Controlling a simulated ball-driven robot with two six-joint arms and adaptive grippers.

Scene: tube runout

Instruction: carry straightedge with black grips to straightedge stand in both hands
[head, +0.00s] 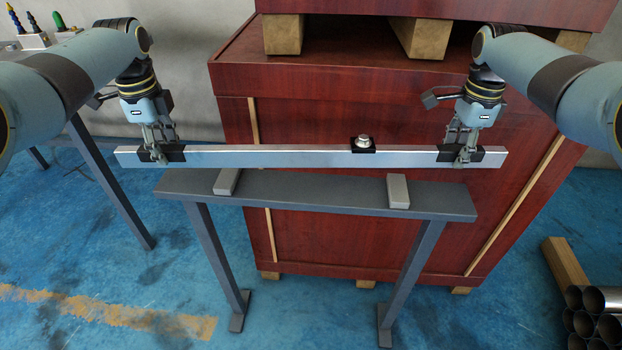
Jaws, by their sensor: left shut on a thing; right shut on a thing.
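The straightedge (290,157) is a long silver bar with a black grip (178,153) near its left end and another black grip (494,156) near its right end. My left gripper (157,154) is shut on the left grip. My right gripper (463,156) is shut on the right grip. The bar looks about level. The straightedge stand (315,192) is a grey bench with two light blocks, a left block (227,181) and a right block (398,191). The bar appears above and behind the blocks in the picture; its exact height over them is hard to tell.
A small dark piece with a silver knob (363,143) sits on the bar. A large red-brown crate (340,85) stands close behind the stand. A table (75,62) is at the left. Metal tubes (598,310) and a timber (566,262) lie at the lower right. The front floor is clear.

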